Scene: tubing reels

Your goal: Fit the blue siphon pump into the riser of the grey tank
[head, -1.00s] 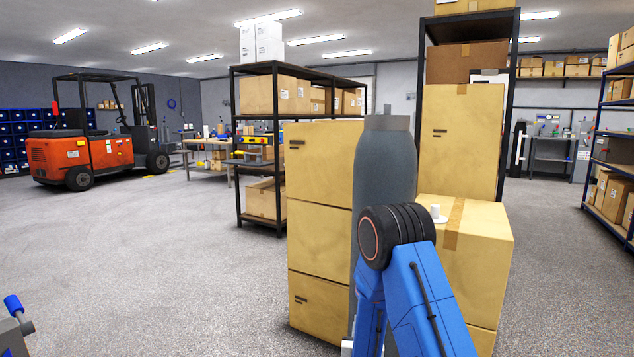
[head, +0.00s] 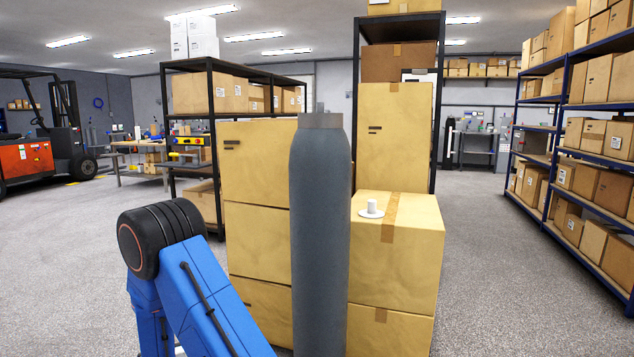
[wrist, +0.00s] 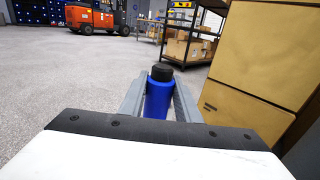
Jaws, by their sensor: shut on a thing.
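The blue siphon pump (wrist: 158,101), a blue cylinder with a black end, is between the grey fingers of my gripper (wrist: 160,88) in the wrist view. My gripper is shut on it. The head view shows only my blue arm at the lower left, with the gripper and pump out of frame. The grey tank (head: 320,230) stands upright in the middle of the head view, tall and rounded at the shoulder. A lighter grey collar (head: 320,120) tops it, apparently the riser; its opening cannot be seen. The tank is not visible in the wrist view.
Stacked cartons (head: 255,165) stand behind the tank, with a lower carton (head: 415,240) to its right bearing a small white flanged piece (head: 371,209). Blue shelving (head: 575,155) lines the right side. Open floor (head: 490,270) lies between. A carton (wrist: 265,50) looms close at right in the wrist view.

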